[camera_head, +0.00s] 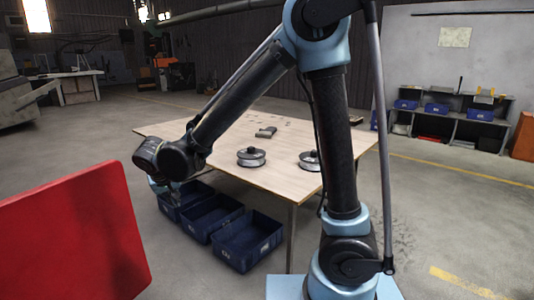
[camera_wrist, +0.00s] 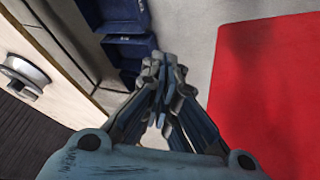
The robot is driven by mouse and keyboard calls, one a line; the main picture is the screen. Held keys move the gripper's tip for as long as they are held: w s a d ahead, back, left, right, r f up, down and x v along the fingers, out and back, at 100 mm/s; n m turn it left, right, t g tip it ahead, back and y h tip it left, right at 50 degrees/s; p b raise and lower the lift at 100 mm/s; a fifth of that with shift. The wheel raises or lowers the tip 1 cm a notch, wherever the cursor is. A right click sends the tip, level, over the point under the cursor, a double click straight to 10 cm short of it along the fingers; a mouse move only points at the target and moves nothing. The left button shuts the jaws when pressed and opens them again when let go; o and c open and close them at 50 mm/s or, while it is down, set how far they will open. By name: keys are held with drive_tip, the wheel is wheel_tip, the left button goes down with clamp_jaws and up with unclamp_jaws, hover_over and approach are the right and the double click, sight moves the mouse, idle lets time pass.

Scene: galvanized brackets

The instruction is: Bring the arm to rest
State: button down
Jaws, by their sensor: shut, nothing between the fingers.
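My arm is raised and bent in the head view, its forearm reaching down to the left, past the near left side of the table. My gripper (camera_wrist: 163,80) shows in the wrist view with its fingers together and nothing between them. It points down over the floor, between the blue crates and the red panel. In the head view the gripper is mostly hidden behind the wrist.
A wooden table (camera_head: 295,176) carries two spools, one of them (camera_head: 251,157) clear of my arm. Blue crates (camera_head: 247,240) stand on the floor beside it. A red panel (camera_head: 75,240) fills the near left. Shelves (camera_head: 450,118) stand at the back right.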

drive_tip(key=w+d+r+m+g+h, duration=0.1)
drive_tip(key=w+d+r, duration=0.1)
drive_tip(key=d, duration=0.9)
drive_tip(key=w+d+r+m+g, duration=0.1)
drive_tip(key=w+d, duration=0.1)
drive_tip(key=d, duration=0.9)
drive_tip(key=w+d+r+m+h, duration=0.1)
drive_tip(key=w+d+r, duration=0.15)
drive_tip(key=d, duration=0.85)
drive_tip(key=s+d+f+m, duration=0.1)
drive_tip(key=s+d+f, duration=0.1)
drive_tip(key=s+d, duration=0.3)
drive_tip(key=s+d+f+m+g+y, duration=0.1)
drive_tip(key=s+d+f, duration=0.2)
drive_tip(key=d, duration=0.4)
drive_tip(key=s+d+f, duration=0.2)
drive_tip(key=s+d, duration=0.4)
drive_tip(key=d, duration=0.1)
drive_tip(key=shift+s+f+m+g, duration=0.35)
drive_tip(key=shift+m+g, duration=0.05)
drive_tip(key=shift+a, duration=0.1)
